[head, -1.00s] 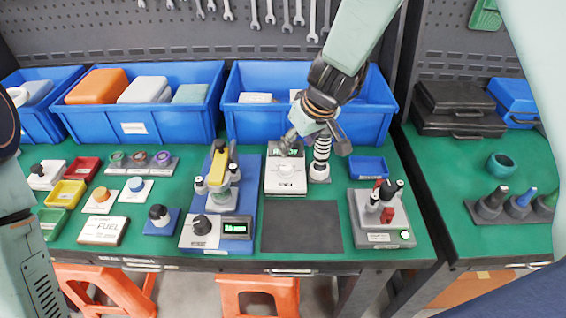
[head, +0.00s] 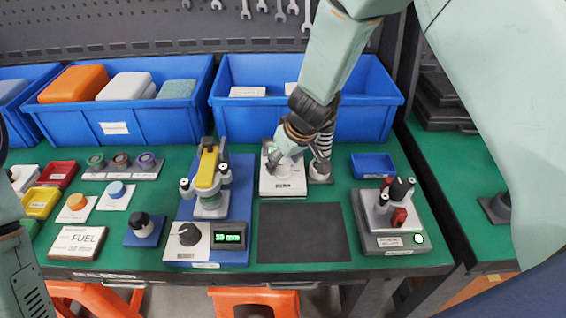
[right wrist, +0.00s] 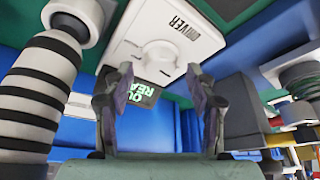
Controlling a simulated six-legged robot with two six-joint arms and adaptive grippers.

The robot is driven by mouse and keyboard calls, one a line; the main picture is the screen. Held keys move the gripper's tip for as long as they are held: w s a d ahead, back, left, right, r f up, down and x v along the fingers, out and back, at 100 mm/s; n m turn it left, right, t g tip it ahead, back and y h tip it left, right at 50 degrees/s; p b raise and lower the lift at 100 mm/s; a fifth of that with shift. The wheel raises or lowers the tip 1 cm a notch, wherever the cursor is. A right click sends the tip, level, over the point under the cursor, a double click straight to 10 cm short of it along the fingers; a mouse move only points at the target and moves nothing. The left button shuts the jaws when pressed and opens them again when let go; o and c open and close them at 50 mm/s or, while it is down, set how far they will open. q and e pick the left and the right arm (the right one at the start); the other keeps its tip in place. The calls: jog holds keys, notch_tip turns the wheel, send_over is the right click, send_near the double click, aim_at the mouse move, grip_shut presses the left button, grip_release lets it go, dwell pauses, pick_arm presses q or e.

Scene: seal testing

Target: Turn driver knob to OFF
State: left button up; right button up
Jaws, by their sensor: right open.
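The white driver box (head: 283,188) stands on the green bench, behind the dark mat. In the right wrist view, its face carries the word DRIVER, a round white knob (right wrist: 158,57) and a small display (right wrist: 143,93) with green letters, partly cut off. My right gripper (head: 285,155) is over the box and hides much of its rear in the head view. In the right wrist view the fingers of my right gripper (right wrist: 160,85) are apart, with the knob beyond and between them. Nothing is between the fingertips. My left gripper is out of view; only arm parts show.
A striped driver tool (right wrist: 40,95) stands upright close beside the box, near my right gripper. A yellow-topped test rig (head: 208,180) stands left, a grey block (head: 390,238) right. Blue bins (head: 240,110) line the back. The dark mat (head: 300,232) is clear.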

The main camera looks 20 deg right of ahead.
jog(key=shift+w+a+f, duration=0.1)
jog(key=shift+w+f, duration=0.1)
jog(key=shift+f, duration=0.3)
jog(key=shift+s, duration=0.3)
jog(key=shift+w, duration=0.35)
jog(key=c, duration=0.4)
jog(key=shift+s, duration=0.15)
jog(key=c, duration=0.5)
jog(key=shift+c, duration=1.2)
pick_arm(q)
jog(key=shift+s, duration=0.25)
